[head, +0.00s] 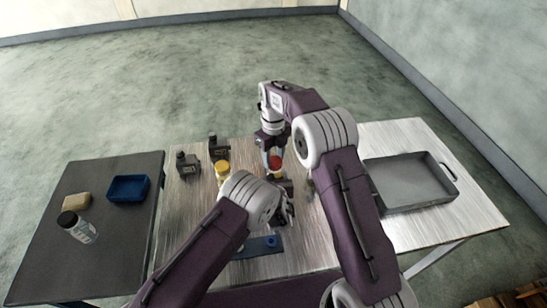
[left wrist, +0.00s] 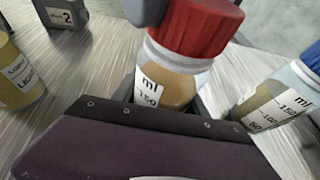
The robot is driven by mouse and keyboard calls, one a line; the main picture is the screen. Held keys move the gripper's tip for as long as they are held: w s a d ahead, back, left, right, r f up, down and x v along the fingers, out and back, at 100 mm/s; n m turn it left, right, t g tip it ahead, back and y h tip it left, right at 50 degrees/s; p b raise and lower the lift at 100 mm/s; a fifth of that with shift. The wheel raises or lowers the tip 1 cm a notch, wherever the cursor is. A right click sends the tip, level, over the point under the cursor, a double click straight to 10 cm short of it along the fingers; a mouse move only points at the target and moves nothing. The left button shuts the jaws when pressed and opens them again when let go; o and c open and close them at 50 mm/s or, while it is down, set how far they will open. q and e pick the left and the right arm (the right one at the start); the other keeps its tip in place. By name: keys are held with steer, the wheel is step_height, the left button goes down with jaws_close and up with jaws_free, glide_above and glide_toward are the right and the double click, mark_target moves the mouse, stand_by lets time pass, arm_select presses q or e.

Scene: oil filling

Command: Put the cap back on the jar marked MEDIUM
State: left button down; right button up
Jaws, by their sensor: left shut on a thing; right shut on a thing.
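A jar (left wrist: 172,80) of tan liquid with a millilitre scale stands in front of my left wrist camera. My left gripper (left wrist: 168,100) is shut on its body; no MEDIUM marking is readable on the side I see. A red cap (left wrist: 205,22) sits at the jar's mouth, slightly tilted in the picture, and shows in the head view (head: 275,162). My right gripper (head: 272,150) comes from above and is shut on the red cap. Whether the cap is threaded on cannot be told. In the head view my left arm hides most of the jar.
Another scaled jar (left wrist: 285,100) stands close on the right. A blue holder (head: 258,247) lies in front. A grey tray (head: 410,182) stands right; a blue bin (head: 128,188) and black-capped bottle (head: 78,228) are left.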

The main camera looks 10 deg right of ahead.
steer(key=o, duration=1.3)
steer(key=shift+r, duration=2.3)
steer(key=shift+c, duration=0.3)
